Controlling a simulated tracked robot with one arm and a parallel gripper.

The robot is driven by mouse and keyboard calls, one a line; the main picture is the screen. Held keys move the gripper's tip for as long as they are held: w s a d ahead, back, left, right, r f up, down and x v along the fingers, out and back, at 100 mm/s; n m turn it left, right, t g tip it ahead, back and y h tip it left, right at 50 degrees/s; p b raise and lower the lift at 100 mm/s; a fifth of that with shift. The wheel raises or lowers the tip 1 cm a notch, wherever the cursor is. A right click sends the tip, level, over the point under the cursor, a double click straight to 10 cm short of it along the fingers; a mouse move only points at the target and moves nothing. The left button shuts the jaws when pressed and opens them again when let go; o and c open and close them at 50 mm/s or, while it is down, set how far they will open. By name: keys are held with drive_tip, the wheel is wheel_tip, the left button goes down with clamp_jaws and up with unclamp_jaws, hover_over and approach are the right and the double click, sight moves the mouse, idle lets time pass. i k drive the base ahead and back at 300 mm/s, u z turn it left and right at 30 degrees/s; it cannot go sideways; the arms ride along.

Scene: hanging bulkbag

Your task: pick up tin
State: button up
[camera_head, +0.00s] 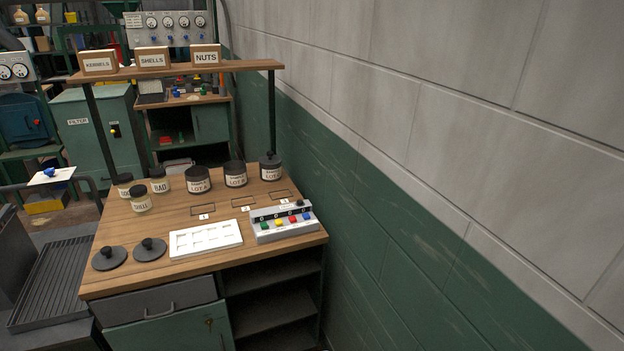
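Several dark round tins with pale labels stand upright in a row at the back of the wooden workbench (165,222). They include a left tin (198,180), a middle tin (235,174) and a right tin (270,167) by the shelf post. The right one has a small knob on top. Smaller labelled jars stand to their left, one reading BAD (159,181) and one in front of it (140,199). The label text on the tins is too small to read surely. My gripper is not in view.
Two dark knobbed lids (150,249), a white tray (205,239) and a counter box with coloured buttons (283,222) lie on the bench front. A raised shelf (230,67) with labelled boxes overhangs the tins. A wall (450,190) closes off the right side.

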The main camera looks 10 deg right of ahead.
sight(198, 181)
drive_tip(key=z, duration=0.1)
drive_tip(key=i, duration=0.95)
drive_tip(key=u, duration=0.05)
